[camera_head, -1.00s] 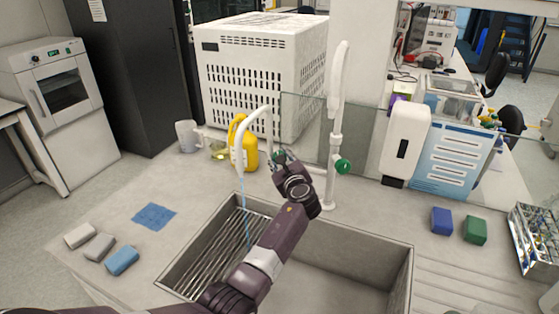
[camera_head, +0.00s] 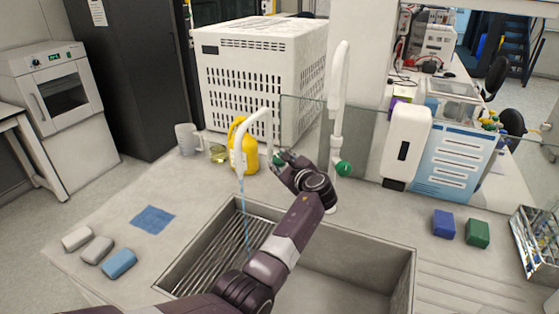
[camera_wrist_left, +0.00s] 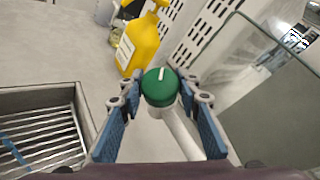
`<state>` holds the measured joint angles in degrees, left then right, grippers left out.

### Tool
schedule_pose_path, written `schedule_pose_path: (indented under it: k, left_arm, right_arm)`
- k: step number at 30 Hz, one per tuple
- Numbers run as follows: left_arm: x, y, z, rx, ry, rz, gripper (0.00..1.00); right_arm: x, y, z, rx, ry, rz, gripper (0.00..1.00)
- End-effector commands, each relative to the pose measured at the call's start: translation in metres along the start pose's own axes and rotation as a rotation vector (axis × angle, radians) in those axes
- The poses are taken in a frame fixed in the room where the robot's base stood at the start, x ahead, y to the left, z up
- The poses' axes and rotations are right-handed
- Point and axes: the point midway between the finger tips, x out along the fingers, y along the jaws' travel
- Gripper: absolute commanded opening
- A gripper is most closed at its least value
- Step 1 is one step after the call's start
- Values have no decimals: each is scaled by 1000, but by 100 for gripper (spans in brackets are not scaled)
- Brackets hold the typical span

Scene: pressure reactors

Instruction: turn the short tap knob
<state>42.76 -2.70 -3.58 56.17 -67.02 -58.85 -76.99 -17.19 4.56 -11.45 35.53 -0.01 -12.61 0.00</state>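The short tap (camera_head: 268,124) is a white curved spout at the back of the sink, with a thin blue stream (camera_head: 245,215) falling from it. Its round green knob (camera_wrist_left: 160,87), with a white mark, shows in the left wrist view. My left gripper (camera_head: 284,158) is at the knob. In the left wrist view its blue-padded fingers (camera_wrist_left: 161,95) stand apart on both sides of the knob; I cannot tell whether they touch it. In the head view the gripper largely hides the knob. My right gripper is not in view.
The tall tap (camera_head: 337,110) with its green knob (camera_head: 343,168) stands close to the right of my left gripper. A yellow bottle (camera_head: 244,150), a mug (camera_head: 187,138) and a glass panel are nearby. The sink (camera_head: 384,247) lies below my arm.

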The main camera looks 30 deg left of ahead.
Motion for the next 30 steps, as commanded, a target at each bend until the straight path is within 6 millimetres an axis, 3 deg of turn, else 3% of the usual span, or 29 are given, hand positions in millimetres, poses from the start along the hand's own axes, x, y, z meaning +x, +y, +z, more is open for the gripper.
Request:
schedule_pose_path:
  k: [4,17,30]
  left_arm:
    - [0,0,0,0,0,0,49]
    - [-10,0,0,1,-1,-2,49]
    - [-94,0,-1,-1,2,-1,49]
  right_arm:
    - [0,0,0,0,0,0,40]
    - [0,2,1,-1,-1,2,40]
    - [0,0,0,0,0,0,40]
